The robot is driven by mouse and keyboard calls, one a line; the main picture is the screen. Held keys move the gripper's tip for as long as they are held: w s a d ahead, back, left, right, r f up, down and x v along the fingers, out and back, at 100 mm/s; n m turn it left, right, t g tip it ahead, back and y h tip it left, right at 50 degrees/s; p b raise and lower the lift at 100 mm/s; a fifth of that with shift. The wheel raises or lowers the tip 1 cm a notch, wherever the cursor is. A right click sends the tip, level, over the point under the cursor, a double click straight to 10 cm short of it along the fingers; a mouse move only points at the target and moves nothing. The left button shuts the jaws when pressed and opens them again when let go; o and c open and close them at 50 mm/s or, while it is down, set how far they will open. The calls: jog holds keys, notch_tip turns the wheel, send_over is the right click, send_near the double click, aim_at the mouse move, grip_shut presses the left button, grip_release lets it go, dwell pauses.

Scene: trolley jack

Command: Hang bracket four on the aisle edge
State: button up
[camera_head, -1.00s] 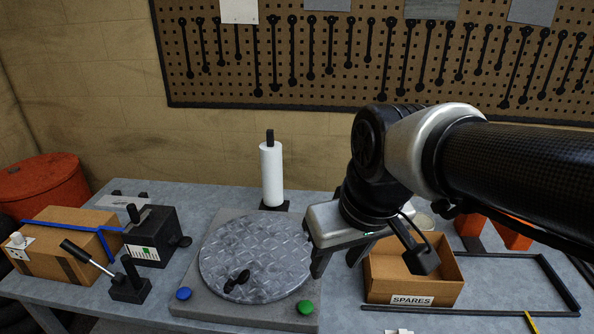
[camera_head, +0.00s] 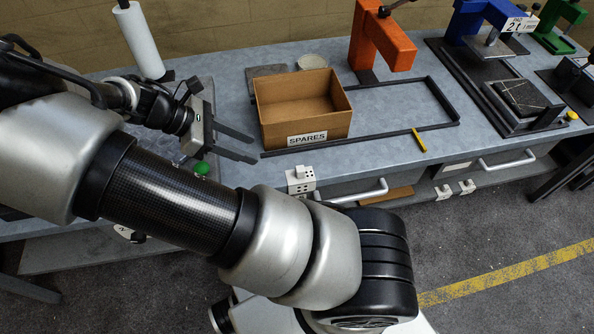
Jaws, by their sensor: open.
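A white bracket-like block (camera_head: 300,179) with dark holes sits at the bench's front edge, below the SPARES box. Two smaller white hook-shaped pieces, one on the left (camera_head: 444,192) and one on the right (camera_head: 467,187), are on the bench front further right. I cannot tell which piece, if any, is bracket four. My gripper (camera_head: 254,147) is open and empty, its two dark fingers pointing right, left of the SPARES box and up-left of the white block. The bench front edge (camera_head: 390,176) runs along the aisle. My arm hides part of the bench's left side.
The open SPARES box (camera_head: 349,105) stands inside a black rail frame (camera_head: 455,105) with a yellow mark (camera_head: 419,141). An orange stand (camera_head: 384,42) and blue press (camera_head: 487,18) are behind and right. A green button (camera_head: 201,168) is near my gripper. Drawer handles (camera_head: 357,192) project from the front.

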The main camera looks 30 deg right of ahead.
aim_at(299, 169)
jog(key=b+x, duration=0.1)
jog(key=x, duration=1.6)
jog(key=shift+d, duration=0.15)
jog(key=shift+c, duration=0.5)
grip_shut()
